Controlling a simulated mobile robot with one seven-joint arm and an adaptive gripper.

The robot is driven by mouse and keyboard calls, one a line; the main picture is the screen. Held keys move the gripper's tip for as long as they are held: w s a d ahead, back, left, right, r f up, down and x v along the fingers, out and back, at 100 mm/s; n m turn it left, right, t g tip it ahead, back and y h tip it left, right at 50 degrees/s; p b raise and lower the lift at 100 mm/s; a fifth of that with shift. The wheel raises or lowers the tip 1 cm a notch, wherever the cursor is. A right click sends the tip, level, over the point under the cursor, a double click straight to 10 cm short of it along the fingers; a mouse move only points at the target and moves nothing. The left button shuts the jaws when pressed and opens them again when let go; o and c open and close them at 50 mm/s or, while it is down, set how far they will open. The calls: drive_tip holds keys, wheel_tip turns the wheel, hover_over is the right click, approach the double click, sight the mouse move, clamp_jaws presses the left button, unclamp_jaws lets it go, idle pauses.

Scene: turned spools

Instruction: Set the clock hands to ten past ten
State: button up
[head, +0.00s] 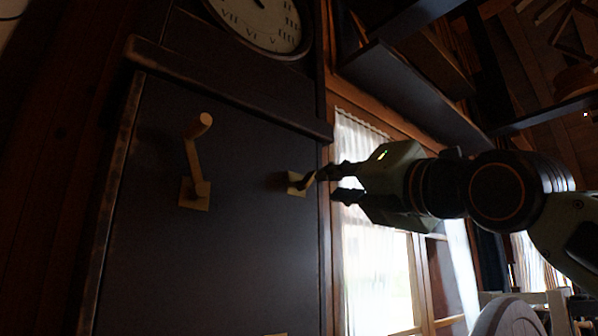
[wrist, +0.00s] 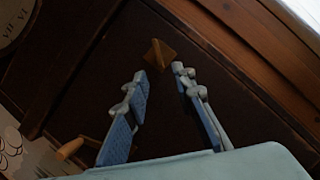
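The clock face (head: 262,24) is pale with dark Roman numerals, cut off by the top of the head view; only a bit of a dark hand shows, so the time cannot be read. Its edge also shows in the wrist view (wrist: 12,22). On the dark case front below is a light wooden crank (head: 194,157), at lower left in the wrist view (wrist: 70,148). A second small wooden fitting (head: 296,189) sits to its right. My gripper (head: 336,184) is open beside that fitting. In the wrist view, the fitting (wrist: 158,53) lies just beyond the parted fingertips (wrist: 158,74); contact cannot be told.
A ledge (head: 225,88) juts from the case above the cranks. A bright curtained window (head: 375,250) lies behind my gripper. Dark shelves (head: 420,90) are at upper right. A rounded chair back (head: 508,318) stands at lower right. The case front between the fittings is bare.

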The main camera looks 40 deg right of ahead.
sight(310, 181)
drive_tip(key=p+x, duration=0.3)
drive_tip(key=x, duration=0.6)
drive_tip(key=shift+r, duration=0.25)
drive_tip(key=shift+x, duration=0.8)
drive_tip(key=shift+f, duration=0.1)
clamp_jaws()
